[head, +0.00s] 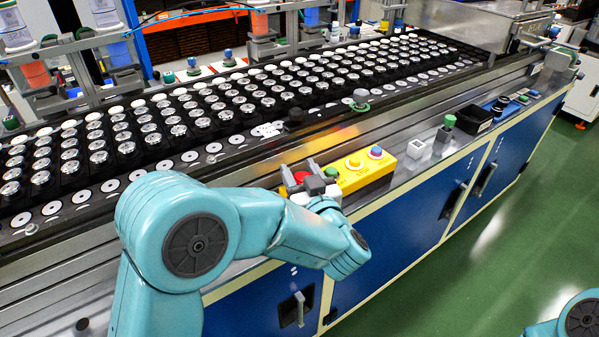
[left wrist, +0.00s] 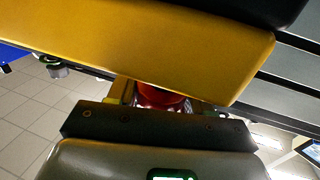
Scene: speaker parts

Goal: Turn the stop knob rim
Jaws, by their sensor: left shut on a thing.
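The red stop knob (head: 301,177) sits at the left end of the yellow control box (head: 360,173) on the front ledge of the line. My left gripper (head: 313,186) is at the knob, its grey fingers close around it, and it is shut on the knob's rim. The fingers and wrist hide part of the knob. In the left wrist view the red knob (left wrist: 160,98) shows just beyond a dark finger bar, below the yellow housing (left wrist: 130,45). The knob's turn angle cannot be told. My right gripper is out of view; only part of that arm shows at the lower right.
Behind is the conveyor with many speaker parts. Blue cabinets with handles are below; the green floor is clear.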

